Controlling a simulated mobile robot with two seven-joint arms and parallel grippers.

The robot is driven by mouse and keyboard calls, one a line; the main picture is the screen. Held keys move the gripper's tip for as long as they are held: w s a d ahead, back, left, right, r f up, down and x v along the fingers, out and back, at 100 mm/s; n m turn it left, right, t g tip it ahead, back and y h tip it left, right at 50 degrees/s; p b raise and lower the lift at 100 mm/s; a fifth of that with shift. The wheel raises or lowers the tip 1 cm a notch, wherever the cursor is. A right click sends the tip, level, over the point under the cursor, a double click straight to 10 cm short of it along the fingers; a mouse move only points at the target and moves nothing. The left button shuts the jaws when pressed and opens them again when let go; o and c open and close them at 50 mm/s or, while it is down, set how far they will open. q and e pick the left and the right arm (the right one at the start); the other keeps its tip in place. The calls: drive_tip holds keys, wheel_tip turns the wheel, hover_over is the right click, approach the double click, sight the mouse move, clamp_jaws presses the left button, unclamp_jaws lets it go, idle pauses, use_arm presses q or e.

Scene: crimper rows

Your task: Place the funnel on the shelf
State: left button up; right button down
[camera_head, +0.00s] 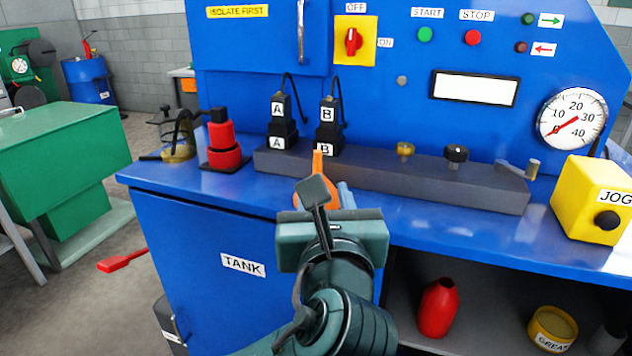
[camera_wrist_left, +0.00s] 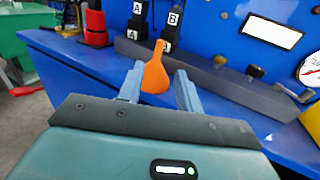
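The orange funnel (camera_head: 318,166) stands on the blue bench top with its narrow spout up. In the head view my left gripper (camera_head: 328,196) hides most of its body. In the left wrist view the funnel (camera_wrist_left: 156,72) shows between the two pale blue fingers of my left gripper (camera_wrist_left: 160,84). The fingers are apart, with a gap beside the funnel, and I cannot tell whether either touches it. The shelf (camera_head: 488,318) lies below the bench top at the lower right. My right gripper is in neither view.
A red bottle (camera_head: 438,307) and a yellow grease tin (camera_head: 553,328) stand on the shelf, with room between them. A grey manifold block (camera_head: 400,180) runs behind the funnel. A red bottle jack (camera_head: 223,145) and a yellow jog box (camera_head: 592,200) stand on the bench top (camera_head: 440,232).

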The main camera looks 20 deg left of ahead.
sight(318, 160)
use_arm(q)
drive_tip(key=x, duration=1.2)
drive_tip(key=shift+w+a, duration=0.1)
drive_tip(key=shift+w, duration=0.15)
drive_tip(key=shift+c, duration=0.5)
drive_tip(key=shift+f, duration=0.1)
clamp_jaws()
